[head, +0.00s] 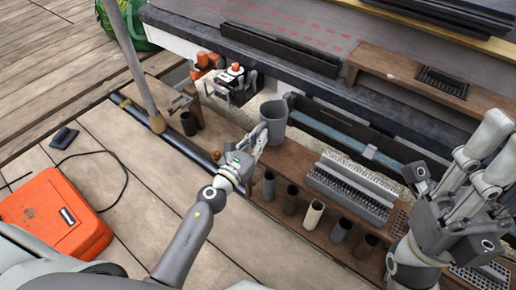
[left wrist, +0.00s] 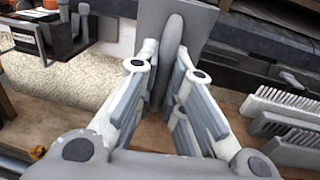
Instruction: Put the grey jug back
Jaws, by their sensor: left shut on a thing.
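The grey jug (head: 274,118) stands upright at the shelf's back edge in the head view; I cannot tell whether its base touches the wood. My left gripper (head: 259,138) is shut on its handle from the front left. In the left wrist view the handle (left wrist: 173,50) is between the fingers, with the jug's grey wall (left wrist: 205,18) behind it. Most of the jug's body is cut off there. My right gripper (head: 490,150) is at the right of the head view, above the shelf, well apart from the jug. Its opening is unclear.
The wooden shelf (head: 237,127) carries several small cups right of the jug, including a cream one (head: 313,215), and grey brush-like blocks (head: 350,187). An orange-and-white tool (head: 232,75) sits behind left. An orange case (head: 52,215) lies on the deck, whose middle is fairly clear.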

